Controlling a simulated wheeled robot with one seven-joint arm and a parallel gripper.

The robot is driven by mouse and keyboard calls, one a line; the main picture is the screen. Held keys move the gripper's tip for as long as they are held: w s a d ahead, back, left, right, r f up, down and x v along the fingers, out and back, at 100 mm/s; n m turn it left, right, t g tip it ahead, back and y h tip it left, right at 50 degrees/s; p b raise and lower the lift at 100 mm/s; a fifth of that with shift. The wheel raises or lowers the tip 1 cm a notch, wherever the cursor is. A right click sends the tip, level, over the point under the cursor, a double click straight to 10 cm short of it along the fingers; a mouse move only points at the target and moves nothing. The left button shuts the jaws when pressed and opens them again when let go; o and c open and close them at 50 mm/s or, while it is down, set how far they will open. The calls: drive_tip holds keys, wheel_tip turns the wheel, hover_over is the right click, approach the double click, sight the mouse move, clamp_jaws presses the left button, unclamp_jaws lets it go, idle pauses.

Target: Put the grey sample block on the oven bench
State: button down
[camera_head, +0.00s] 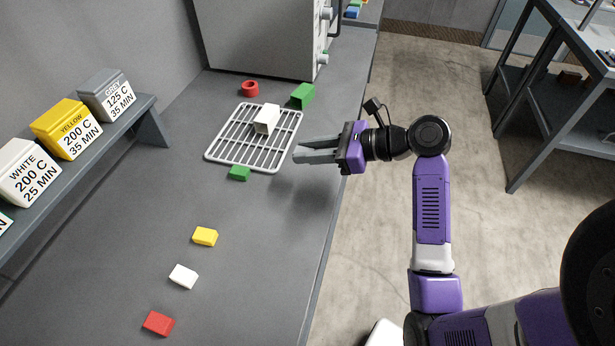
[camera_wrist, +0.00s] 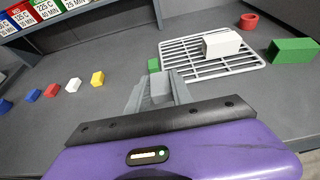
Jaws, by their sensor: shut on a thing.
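My gripper (camera_head: 302,153) is shut on the grey sample block (camera_wrist: 160,88), which shows between the fingers in the wrist view. In the head view the grey fingers hide the block or blend with it. The gripper reaches in from the right, above the grey oven bench (camera_head: 262,285), just right of the wire rack. A soft shadow lies on the bench below it; the fingers look clear of the surface. The oven (camera_head: 262,35) stands at the back of the bench.
A wire rack (camera_head: 209,155) carries a white block (camera_head: 267,119). A green block (camera_head: 303,96) and red ring (camera_head: 250,88) are behind. Small green (camera_head: 239,173), yellow (camera_head: 205,236), white (camera_head: 183,276) and red (camera_head: 158,323) blocks line the bench. A shelf (camera_head: 150,122) holds labelled blocks. Bench space right of them is clear.

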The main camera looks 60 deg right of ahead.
sight(309, 182)
wheel_tip(309, 182, down, 8)
drive_tip(key=shift+f+b, duration=0.15)
drive_tip(key=shift+b, duration=0.3)
drive_tip(key=c, duration=1.1)
unclamp_jaws()
drive_tip(key=shift+f, duration=0.1)
drive_tip(key=v, duration=1.2)
